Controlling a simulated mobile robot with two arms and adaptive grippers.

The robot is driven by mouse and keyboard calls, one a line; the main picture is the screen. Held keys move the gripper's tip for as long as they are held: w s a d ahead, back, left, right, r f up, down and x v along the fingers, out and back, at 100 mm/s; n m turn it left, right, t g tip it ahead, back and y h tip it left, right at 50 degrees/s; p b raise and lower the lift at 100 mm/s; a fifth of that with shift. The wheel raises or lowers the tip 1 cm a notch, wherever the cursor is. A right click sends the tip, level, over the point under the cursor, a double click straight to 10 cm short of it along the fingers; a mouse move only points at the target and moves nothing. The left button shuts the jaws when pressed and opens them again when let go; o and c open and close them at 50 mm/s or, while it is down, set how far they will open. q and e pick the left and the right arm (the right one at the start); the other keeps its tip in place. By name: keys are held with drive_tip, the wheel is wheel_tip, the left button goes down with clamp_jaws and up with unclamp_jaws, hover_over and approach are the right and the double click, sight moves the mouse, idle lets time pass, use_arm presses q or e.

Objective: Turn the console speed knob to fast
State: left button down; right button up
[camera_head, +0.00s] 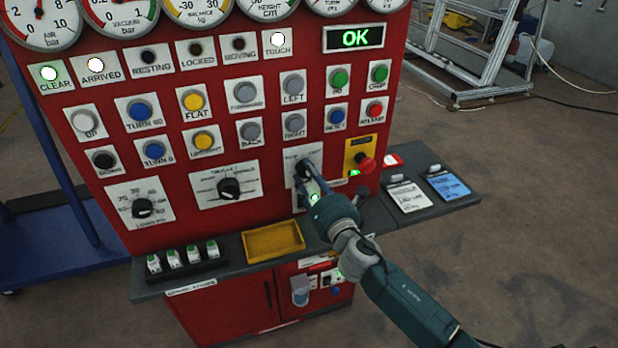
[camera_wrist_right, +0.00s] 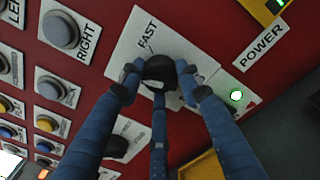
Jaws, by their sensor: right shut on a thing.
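The console (camera_head: 228,120) is a red panel with gauges, lamps, buttons and knobs. The speed knob (camera_wrist_right: 160,72) is black, on a white plate (camera_wrist_right: 196,44) with the word FAST at one end. In the right wrist view its white mark points toward the FAST side. The other word is hidden. In the head view the speed knob (camera_head: 303,168) is partly behind my right gripper (camera_head: 308,182). My right gripper's fingers (camera_wrist_right: 160,80) are closed around the knob. My left gripper is not in view.
A red emergency button on a yellow plate (camera_head: 356,150) sits right of the speed plate. A yellow tray (camera_head: 274,242) and several small white-green items stand on the ledge below. The display (camera_head: 354,38) reads OK.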

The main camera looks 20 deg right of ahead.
drive_tip(key=m, duration=0.2)
drive_tip(key=m+b, duration=0.1)
drive_tip(key=m, duration=0.2)
drive_tip(key=shift+f+m, duration=0.25)
drive_tip(key=shift+m, duration=0.15)
drive_tip(key=m+b, duration=0.1)
drive_tip(key=m, duration=0.4)
drive_tip(key=shift+a, duration=0.1)
drive_tip(key=o, duration=1.2)
drive_tip(key=shift+r, duration=0.1)
drive_tip(key=shift+c, duration=0.2)
drive_tip(key=s, duration=1.2)
drive_tip(key=shift+d+f, duration=0.2)
drive_tip(key=shift+d, duration=0.1)
drive_tip(key=shift+f, duration=0.1)
